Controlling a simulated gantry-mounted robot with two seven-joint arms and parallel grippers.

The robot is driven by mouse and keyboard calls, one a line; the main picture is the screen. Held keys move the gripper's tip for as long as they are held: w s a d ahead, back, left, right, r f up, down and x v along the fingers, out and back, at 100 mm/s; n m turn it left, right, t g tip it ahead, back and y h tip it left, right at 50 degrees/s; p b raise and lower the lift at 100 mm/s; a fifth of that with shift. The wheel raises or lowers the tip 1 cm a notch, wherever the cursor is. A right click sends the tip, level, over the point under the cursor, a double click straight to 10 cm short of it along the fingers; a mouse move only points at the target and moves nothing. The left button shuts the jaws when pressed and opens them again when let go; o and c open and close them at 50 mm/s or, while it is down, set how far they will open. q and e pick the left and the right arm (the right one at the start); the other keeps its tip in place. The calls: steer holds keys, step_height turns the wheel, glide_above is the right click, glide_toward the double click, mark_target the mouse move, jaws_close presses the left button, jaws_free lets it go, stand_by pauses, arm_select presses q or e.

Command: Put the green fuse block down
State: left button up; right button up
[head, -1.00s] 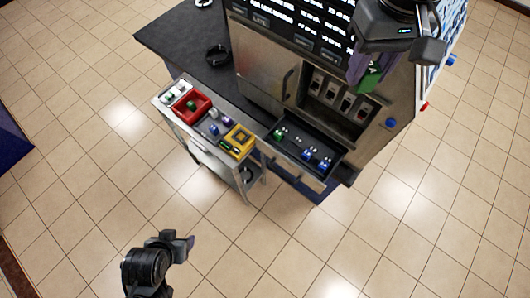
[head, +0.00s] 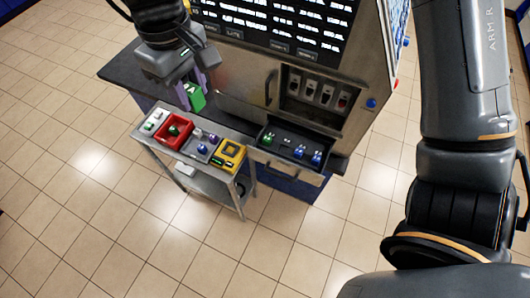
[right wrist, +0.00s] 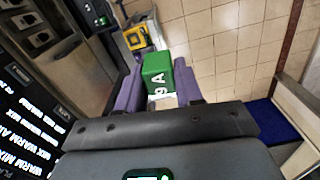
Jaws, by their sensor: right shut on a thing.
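The block is in the air, apart from the cart top. My left gripper is not in view.
The cart carries a red tray (head: 164,139) with a green item inside, a yellow square fixture (head: 240,149), and several small parts. An open drawer (head: 283,151) with green and blue pieces juts from the cabinet. A dark counter (head: 121,72) lies behind the cart.

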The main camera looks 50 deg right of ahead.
steer(key=w+d+f+n+b, duration=0.1)
steer(key=w+d+f+b, duration=0.1)
steer(key=f, duration=1)
steer(key=w+d+f+n+b, duration=0.1)
steer(key=d+f, duration=0.2)
steer(key=f, duration=0.9)
steer(key=shift+m, duration=0.3)
steer(key=shift+s+d+f+b, duration=0.5)
steer(key=shift+s+d+f, duration=0.9)
steer(key=shift+d+f, duration=2.35)
steer(key=shift+s+d+f+b, duration=0.55)
steer(key=shift+s+d+f, duration=0.9)
steer(key=shift+d+f, duration=2.3)
steer(key=shift+s+d+f+b, duration=0.5)
steer(key=shift+s+d+f, duration=0.9)
steer(key=shift+d+f, duration=2.35)
steer(key=f, duration=0.1)
steer(key=a+f, duration=0.1)
steer(key=f, duration=0.1)
steer(key=shift+f, duration=0.5)
steer(key=shift+f, duration=0.15)
